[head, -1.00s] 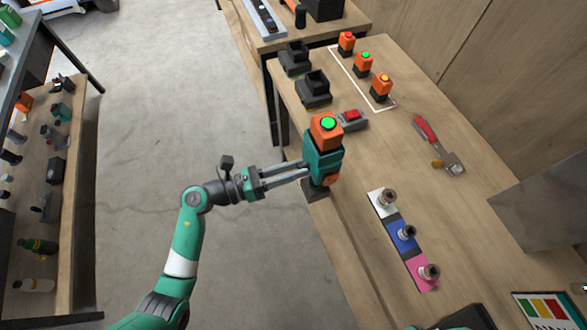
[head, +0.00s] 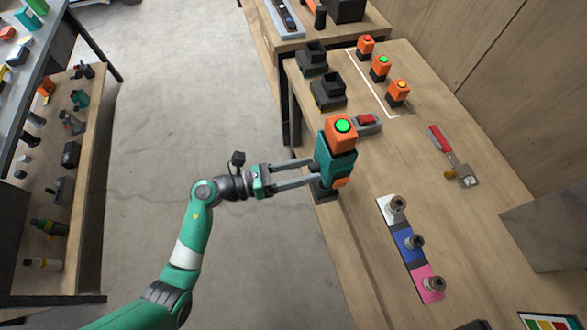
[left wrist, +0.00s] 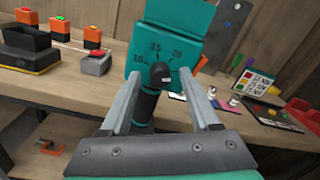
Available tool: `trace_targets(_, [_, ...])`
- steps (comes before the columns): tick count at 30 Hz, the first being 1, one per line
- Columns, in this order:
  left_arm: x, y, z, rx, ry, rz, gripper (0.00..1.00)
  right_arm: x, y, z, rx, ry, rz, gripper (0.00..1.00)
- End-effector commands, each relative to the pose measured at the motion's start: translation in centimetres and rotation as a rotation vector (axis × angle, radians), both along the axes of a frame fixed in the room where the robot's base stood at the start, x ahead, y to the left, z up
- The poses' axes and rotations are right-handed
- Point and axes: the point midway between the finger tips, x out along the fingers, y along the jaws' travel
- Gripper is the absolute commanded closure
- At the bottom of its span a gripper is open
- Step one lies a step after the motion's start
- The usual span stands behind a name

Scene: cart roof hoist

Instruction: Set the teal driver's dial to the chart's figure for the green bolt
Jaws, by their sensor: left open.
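The teal driver (head: 335,165) stands upright near the table's left edge, with an orange block and a lit green button on top. In the left wrist view the driver's teal face (left wrist: 178,22) carries the figures 10, 15 and 20 around a black dial knob (left wrist: 160,74); I cannot tell its exact setting. My left gripper (head: 316,172) is open at the driver; in the left wrist view its fingers (left wrist: 160,90) lie either side of the knob. The chart (left wrist: 258,82), with coloured cells, stands to the right, its figures too small to read. My right gripper is not in view.
Sockets stand on a white, blue and pink strip (head: 410,245) to the driver's right. A red-and-grey tool (head: 452,158) lies beyond. Several orange batteries (head: 380,68), black holders (head: 328,90) and a red-topped grey box (head: 367,122) are behind. Floor is clear left of the table.

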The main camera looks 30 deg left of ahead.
Motion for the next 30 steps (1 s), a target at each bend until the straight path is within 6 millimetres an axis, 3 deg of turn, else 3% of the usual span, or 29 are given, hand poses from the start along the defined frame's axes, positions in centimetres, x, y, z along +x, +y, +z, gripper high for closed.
trace_targets(8, [-1.2, 1.3, 0.0, -0.001, 0.002, 0.004, 0.37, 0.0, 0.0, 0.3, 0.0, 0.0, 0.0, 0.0])
trace_targets(21, [-7.8, 7.6, -0.2, 0.0, 0.001, 0.004, 0.37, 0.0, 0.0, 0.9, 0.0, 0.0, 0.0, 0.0])
trace_targets(30, [-8.5, 8.0, -0.2, 0.0, 0.0, -0.001, 0.37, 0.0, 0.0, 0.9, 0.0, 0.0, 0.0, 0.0])
